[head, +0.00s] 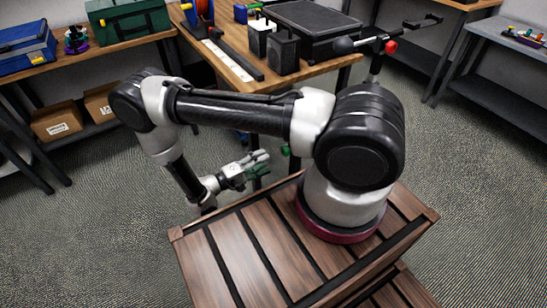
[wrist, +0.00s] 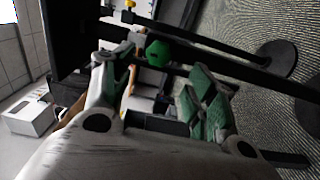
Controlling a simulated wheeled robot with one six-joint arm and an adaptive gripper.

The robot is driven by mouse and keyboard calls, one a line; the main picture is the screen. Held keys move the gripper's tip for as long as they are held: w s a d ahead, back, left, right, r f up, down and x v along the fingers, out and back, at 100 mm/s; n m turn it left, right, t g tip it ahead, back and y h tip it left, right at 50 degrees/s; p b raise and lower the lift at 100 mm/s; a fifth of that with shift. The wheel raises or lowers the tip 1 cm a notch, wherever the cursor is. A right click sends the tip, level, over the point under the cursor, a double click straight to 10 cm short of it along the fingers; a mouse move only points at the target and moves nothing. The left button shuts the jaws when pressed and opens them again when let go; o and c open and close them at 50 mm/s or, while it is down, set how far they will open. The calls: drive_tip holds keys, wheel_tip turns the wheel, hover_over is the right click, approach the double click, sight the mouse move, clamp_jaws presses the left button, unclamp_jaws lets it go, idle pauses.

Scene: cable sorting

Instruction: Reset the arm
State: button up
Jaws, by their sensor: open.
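My gripper (head: 262,166) hangs in the air beyond the far left edge of my wooden base top, over the carpet and in front of the central workbench. Its fingers are grey with green pads, and they are apart with nothing between them. In the wrist view my gripper (wrist: 160,98) is open, with one finger at the left and one at the right. My arm is bent, reaching left from its base and then folding down.
The central workbench (head: 243,60) holds black boxes (head: 283,52), a ruler-like strip and a spool. A left shelf (head: 75,62) carries blue and green toolboxes. A grey table (head: 500,60) stands right. A green knob (wrist: 158,53) shows beyond my fingers. Carpet (head: 90,210) is clear at the left.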

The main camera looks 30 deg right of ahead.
drive_tip(key=shift+a, duration=0.85)
